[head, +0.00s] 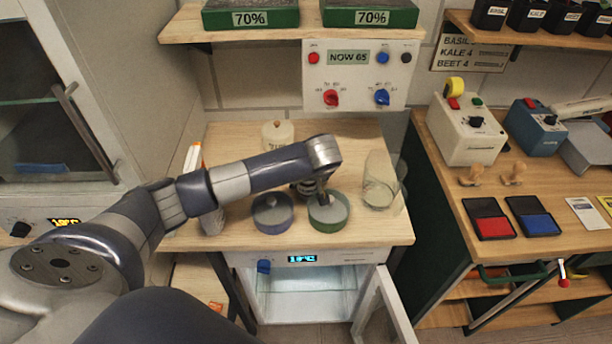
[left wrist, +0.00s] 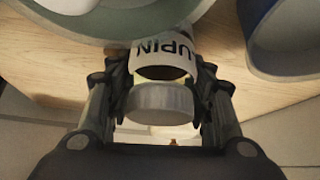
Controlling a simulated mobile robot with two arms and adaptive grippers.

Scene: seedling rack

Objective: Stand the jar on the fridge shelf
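The jar (left wrist: 160,103) has a pale grey lid and a white label reading LUPIN, upside down in the left wrist view. My left gripper (left wrist: 163,75) has a finger against each side of it and looks shut on it. In the head view my left gripper (head: 312,188) is over the worktop just behind the green bowl; the jar is mostly hidden there. The small fridge (head: 318,258) under the worktop has its door (head: 385,305) open. Its lit inside and pale shelf (head: 310,281) show. My right gripper is not in view.
A blue bowl (head: 272,226) and a green bowl (head: 328,224) stand near the worktop's (head: 230,240) front edge. A clear glass vessel (head: 379,192) is to their right. A cream lidded container (head: 277,134) stands behind. The open door projects forward on the fridge's right.

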